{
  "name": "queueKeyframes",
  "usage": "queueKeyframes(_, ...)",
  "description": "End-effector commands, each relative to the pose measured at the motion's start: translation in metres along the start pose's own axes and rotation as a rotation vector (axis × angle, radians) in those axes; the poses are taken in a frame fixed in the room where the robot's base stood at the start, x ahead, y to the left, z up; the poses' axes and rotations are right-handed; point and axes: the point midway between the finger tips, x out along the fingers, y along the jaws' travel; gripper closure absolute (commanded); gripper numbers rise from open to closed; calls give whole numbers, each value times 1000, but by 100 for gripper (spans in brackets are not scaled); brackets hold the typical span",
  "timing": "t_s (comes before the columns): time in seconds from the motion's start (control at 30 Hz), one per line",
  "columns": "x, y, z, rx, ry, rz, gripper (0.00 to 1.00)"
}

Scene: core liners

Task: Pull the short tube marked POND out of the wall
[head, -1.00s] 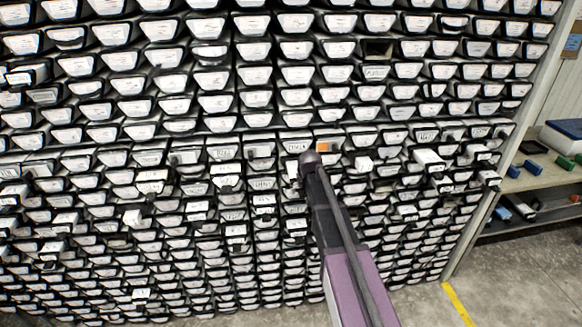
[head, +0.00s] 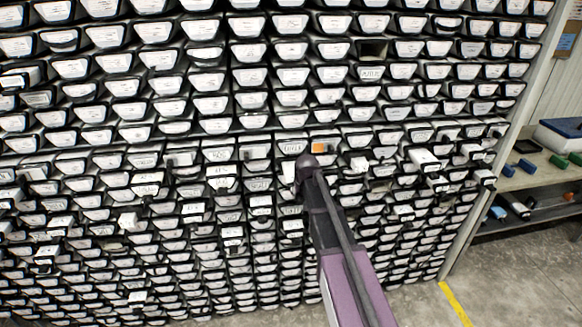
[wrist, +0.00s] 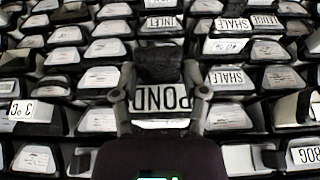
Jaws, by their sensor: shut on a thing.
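The tube marked POND (wrist: 165,99) shows in the wrist view with its white label upside down. Its dark body (wrist: 158,66) runs back toward the wall behind the label. My gripper (wrist: 160,95) is shut on it, with one finger at each side of the label. The POND label cannot be made out there, as my gripper and arm cover that spot. How far the tube stands out of the wall is hard to tell.
The wall (head: 210,110) is packed with white-labelled tube ends. Tubes marked SHALE (wrist: 230,78) and INLET (wrist: 161,24) are close around. Several tubes jut out, including a white one (head: 423,157) to the right. An orange end (head: 318,147) is near my gripper. A shelf (head: 530,175) stands at right.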

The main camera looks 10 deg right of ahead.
Motion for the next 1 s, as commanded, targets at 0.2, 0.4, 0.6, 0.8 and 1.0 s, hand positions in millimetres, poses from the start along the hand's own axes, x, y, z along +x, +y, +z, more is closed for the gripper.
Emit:
queueKeyframes(0.2,-5,0,13,0,-2,0,100)
queueKeyframes(0.4,-9,0,23,0,-2,0,100)
queueKeyframes(0.6,-13,0,33,0,-2,0,100)
queueKeyframes(0.8,-18,0,43,0,-3,0,100)
queueKeyframes(1.0,-22,0,53,0,-3,0,100)
